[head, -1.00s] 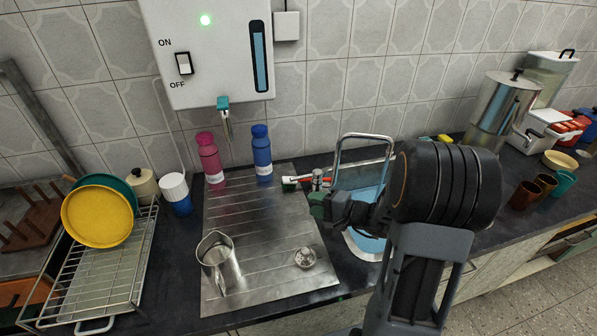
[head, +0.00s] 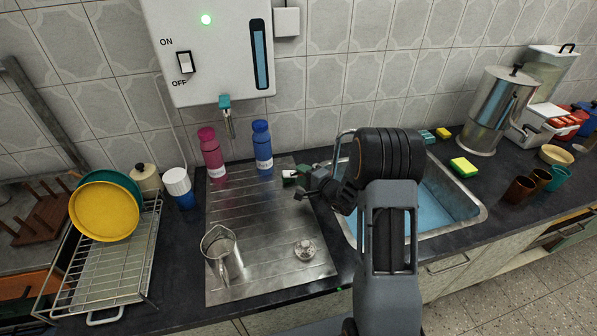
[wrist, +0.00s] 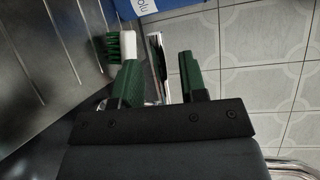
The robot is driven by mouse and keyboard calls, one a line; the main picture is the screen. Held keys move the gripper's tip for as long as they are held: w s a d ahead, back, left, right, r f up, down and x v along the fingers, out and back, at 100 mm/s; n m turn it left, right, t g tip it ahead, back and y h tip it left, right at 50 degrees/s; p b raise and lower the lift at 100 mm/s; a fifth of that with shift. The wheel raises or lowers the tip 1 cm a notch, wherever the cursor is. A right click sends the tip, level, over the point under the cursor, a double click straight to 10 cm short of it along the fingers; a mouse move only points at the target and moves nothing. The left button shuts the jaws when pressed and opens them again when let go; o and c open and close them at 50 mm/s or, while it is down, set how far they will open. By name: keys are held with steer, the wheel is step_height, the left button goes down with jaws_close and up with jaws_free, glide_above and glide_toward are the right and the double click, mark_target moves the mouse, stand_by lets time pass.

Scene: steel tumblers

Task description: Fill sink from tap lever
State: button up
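The sink (head: 478,216) is sunk in the counter at centre right, with blue water (head: 432,207) in it. My arm covers its left part. The arched tap spout (head: 338,148) shows behind my wrist. The tap lever is not clearly visible in the head view. My gripper (head: 303,187) is at the sink's back left corner, beside a green and white brush (head: 289,175). In the wrist view its green fingers (wrist: 160,82) are apart. A narrow shiny metal piece (wrist: 155,50) shows between or beyond them; I cannot tell whether it is the lever.
A steel pitcher (head: 222,253) and a strainer (head: 304,249) stand on the drainboard (head: 265,280). Pink (head: 211,153) and blue (head: 262,148) bottles stand behind. A yellow sponge (head: 463,167), brown cups (head: 520,188) and a steel dispenser (head: 495,110) are right. A dish rack (head: 110,262) is left.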

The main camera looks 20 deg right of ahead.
steer(key=shift+x, duration=1)
jaws_close()
